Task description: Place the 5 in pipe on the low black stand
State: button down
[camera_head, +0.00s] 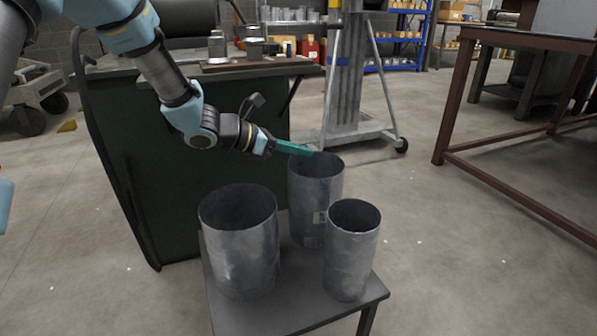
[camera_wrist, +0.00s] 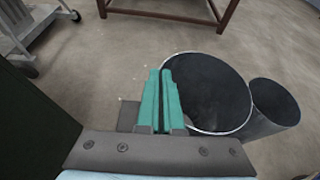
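Three round, open-topped grey metal pipes stand upright on a low dark stand (camera_head: 262,320): a wide one (camera_head: 240,255) at front left, a narrow one (camera_head: 350,262) at front right and a taller-looking one (camera_head: 306,215) behind. No readable size marks the 5 in pipe; a small label shows on the back pipe. My gripper (camera_head: 308,152) has green fingers at the back pipe's upper rim. In the wrist view the fingers (camera_wrist: 161,72) lie close together, overlapping the left rim of a large pipe (camera_wrist: 210,95); a smaller pipe (camera_wrist: 275,103) is beside it. Whether they pinch its wall is hidden.
A dark green workbench (camera_head: 150,165) with containers on top stands behind and left of the pipes. A wheeled grey metal frame (camera_head: 350,132) is behind them. A red-brown framed table (camera_head: 500,157) is at right. Open concrete floor lies between it and the stand.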

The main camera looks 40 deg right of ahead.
notch_tip(320, 180, down, 4)
jog(key=shift+r+b, duration=0.25)
jog(key=shift+b, duration=0.3)
jog(key=c, duration=1.5)
grip_release()
jog(key=shift+c, duration=0.2)
jog(key=o, duration=0.5)
jog(key=shift+c, duration=0.2)
jog(key=p, duration=0.3)
send_near(297, 162)
jog(key=shift+w+a+r, duration=0.15)
jog(key=shift+w+a, duration=0.25)
jog(key=shift+a, duration=0.05)
